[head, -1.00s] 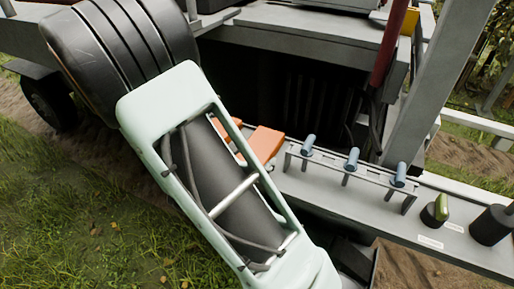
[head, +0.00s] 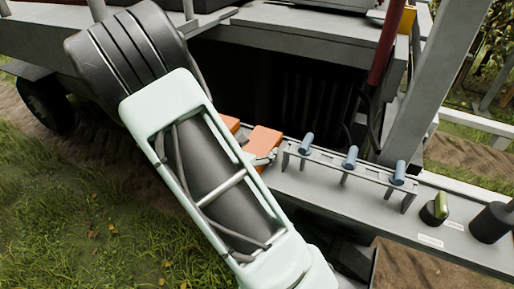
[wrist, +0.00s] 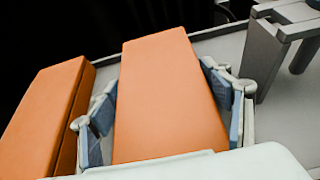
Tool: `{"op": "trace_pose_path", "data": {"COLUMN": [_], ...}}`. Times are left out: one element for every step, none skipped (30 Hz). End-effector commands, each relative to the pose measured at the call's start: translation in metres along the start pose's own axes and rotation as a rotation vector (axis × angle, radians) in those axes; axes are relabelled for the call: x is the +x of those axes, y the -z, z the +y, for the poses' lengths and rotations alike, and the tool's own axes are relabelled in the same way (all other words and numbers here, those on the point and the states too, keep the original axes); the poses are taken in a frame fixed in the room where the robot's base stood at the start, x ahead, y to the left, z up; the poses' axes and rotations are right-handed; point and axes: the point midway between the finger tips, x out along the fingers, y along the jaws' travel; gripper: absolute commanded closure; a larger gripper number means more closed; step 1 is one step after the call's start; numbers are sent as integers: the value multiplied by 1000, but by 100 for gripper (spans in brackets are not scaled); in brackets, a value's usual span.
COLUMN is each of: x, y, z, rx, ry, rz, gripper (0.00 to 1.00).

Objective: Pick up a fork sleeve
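Two orange blocks, which look like the fork sleeves, lie on the grey ledge. In the wrist view the nearer one, the right fork sleeve (wrist: 165,90), fills the middle, and the left fork sleeve (wrist: 45,115) lies beside it. They also show in the head view, the right one (head: 265,140) and the partly hidden left one (head: 231,124). My gripper (wrist: 160,88) is open, with one blue-padded finger on each side of the right sleeve. The pads are very close to its sides; whether they touch is unclear. A finger shows in the head view (head: 263,158).
A grey rack (head: 345,172) with blue cylinders stands just right of the sleeves; its end (wrist: 265,55) is close to my right finger. Farther right are a green-topped item (head: 440,207) and a dark cylinder (head: 492,225). A dark recess lies behind the ledge (head: 300,195).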

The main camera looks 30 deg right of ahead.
Motion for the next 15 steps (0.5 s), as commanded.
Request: {"op": "trace_pose_path", "data": {"x": [0,0,0,0,0,0,0,0,0,0,0,0,0,0,-1], "y": [0,0,0,0,0,0,0,0,-1,-1,-1,-1,-1,-1,-1], "z": [0,0,0,0,0,0,0,0,0,0,0,0,0,0,0], "rx": [0,0,0,0,0,0,0,0,1,1,1,1,1,1,1], "ry": [0,0,0,0,0,0,0,0,0,0,0,0,0,0,0], "rz": [0,0,0,0,0,0,0,0,-1,-1,-1,-1,-1,-1,-1], "gripper": [36,39,44,47,50,55,58,61,63,63,63,63,63,63,63]}}
